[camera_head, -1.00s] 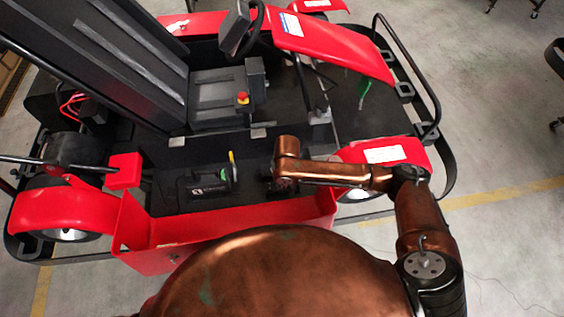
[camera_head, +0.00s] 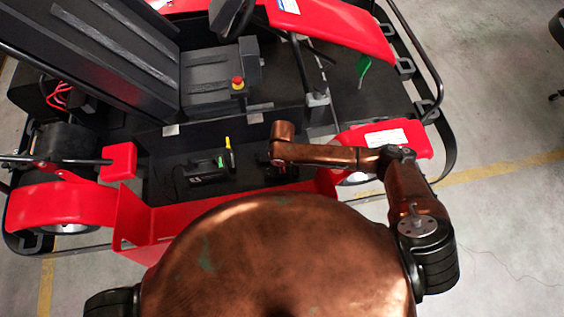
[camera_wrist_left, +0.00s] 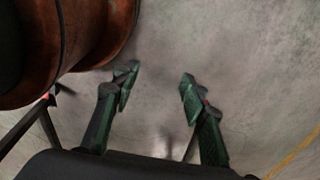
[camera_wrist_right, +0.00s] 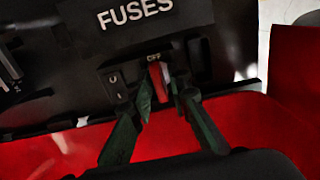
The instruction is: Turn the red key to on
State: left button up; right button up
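The red key (camera_wrist_right: 158,82) stands in a dark panel just under the word OFF in the right wrist view. My right gripper (camera_wrist_right: 161,92) has one finger on each side of it, and the key fills the narrow gap between the tips. It looks shut on the key; the fingers hide the key's lower part. In the head view my right gripper (camera_head: 279,172) reaches down into the kart's black box, and the key cannot be made out there. My left gripper (camera_wrist_left: 157,80) is open and empty above the grey floor.
A FUSES label (camera_wrist_right: 135,12) and a small rocker switch (camera_wrist_right: 115,88) sit by the key. The red kart bodywork (camera_head: 145,225) borders the box. A yellow-and-black handle (camera_head: 229,153) and a red stop button (camera_head: 238,82) are nearby. Floor at right is open.

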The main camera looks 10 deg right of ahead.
jog(key=shift+f, duration=0.2)
grip_shut()
pick_arm(q)
jog(key=shift+w, duration=0.25)
jog(key=shift+r, duration=0.15)
pick_arm(e)
jog(key=shift+r+m+p, duration=0.1)
jog(key=shift+m+p, duration=1)
jog(key=shift+m, duration=0.1)
jog(key=shift+m+p, duration=1.15)
jog(key=shift+m, duration=0.35)
pick_arm(q)
jog(key=r, duration=0.4)
jog(key=shift+w+r, duration=0.3)
jog(key=shift+r, duration=0.05)
pick_arm(e)
jog(key=shift+m, duration=0.3)
